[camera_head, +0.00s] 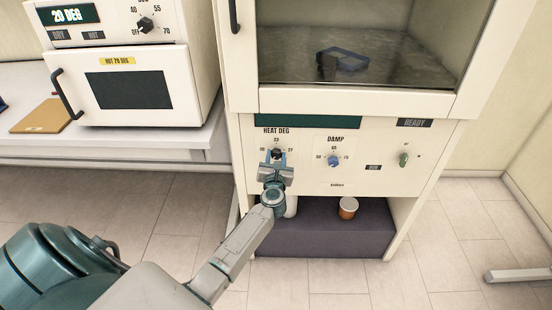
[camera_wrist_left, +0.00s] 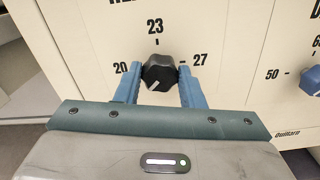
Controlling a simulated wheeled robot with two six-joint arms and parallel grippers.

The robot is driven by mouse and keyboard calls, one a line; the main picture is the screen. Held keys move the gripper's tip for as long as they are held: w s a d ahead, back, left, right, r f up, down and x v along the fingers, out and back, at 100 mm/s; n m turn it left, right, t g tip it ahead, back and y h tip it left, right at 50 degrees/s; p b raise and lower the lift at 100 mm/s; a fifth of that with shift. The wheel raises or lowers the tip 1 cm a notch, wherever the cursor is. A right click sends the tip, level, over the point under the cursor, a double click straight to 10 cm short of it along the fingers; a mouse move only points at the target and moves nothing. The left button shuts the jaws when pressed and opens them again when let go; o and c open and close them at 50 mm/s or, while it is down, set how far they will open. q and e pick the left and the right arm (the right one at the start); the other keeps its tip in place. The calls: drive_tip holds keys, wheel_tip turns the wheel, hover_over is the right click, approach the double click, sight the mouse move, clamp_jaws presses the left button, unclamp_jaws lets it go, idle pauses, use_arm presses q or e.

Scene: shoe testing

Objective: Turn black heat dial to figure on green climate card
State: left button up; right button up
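The black heat dial (camera_wrist_left: 159,73) sits on the cream cabinet front, ringed by the figures 20, 23 and 27. Its white mark slants to the lower left in the left wrist view. In the head view the dial (camera_head: 277,153) is partly covered by my left gripper (camera_head: 276,160). The left gripper's blue fingers (camera_wrist_left: 159,80) flank the dial closely, with no clear gap at their tips; it looks shut on it. A green card (camera_head: 68,15) reading 20 DEG is on the white oven at the upper left. My right gripper is in neither view.
A dark green strip (camera_head: 308,121) is above the heat dial. A small cup (camera_head: 348,207) stands on the dark lower shelf (camera_head: 320,240). The cabinet window is above.

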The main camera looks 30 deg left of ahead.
use_arm(q)
drive_tip(key=c, duration=0.4)
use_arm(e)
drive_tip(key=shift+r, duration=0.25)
use_arm(q)
drive_tip(key=m+p, duration=0.2)
drive_tip(key=shift+r+m, duration=0.2)
drive_tip(key=shift+m, duration=0.2)
drive_tip(key=shift+m+p, duration=0.8)
drive_tip(key=shift+p, duration=0.1)
drive_tip(key=m+p, duration=0.2)
drive_tip(key=shift+m, duration=0.4)
drive_tip(key=m+p, duration=0.4)
drive_tip(key=m, duration=0.2)
drive_tip(key=shift+f, duration=0.1)
drive_tip(key=shift+d+f+m+p, duration=0.15)
drive_tip(key=shift+m+p, duration=0.95)
drive_tip(key=shift+m, duration=1.2)
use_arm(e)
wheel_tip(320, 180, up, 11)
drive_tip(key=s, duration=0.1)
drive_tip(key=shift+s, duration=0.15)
